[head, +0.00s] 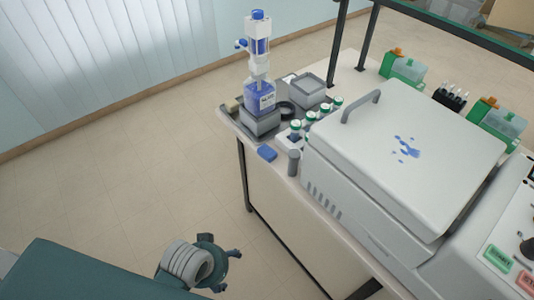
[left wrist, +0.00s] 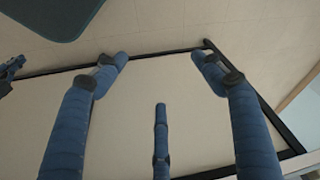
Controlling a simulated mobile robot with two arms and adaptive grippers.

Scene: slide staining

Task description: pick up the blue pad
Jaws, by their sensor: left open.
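The blue pad (head: 267,153) is a small flat piece lying at the near left edge of the bench, in front of the grey tray. My left gripper (head: 228,270) is low in the head view, over the floor and well apart from the pad. In the left wrist view my left gripper (left wrist: 160,78) has its blue fingers spread, with nothing between them. The pad does not show in that view.
A grey tray (head: 231,119) holds a blue-and-white dispenser (head: 260,92) on a grey block. Several green-capped bottles (head: 310,117) and a dark grey cylinder (head: 293,162) stand near the pad. A large white machine (head: 400,150) fills the bench to the right. Floor (head: 130,185) lies open at left.

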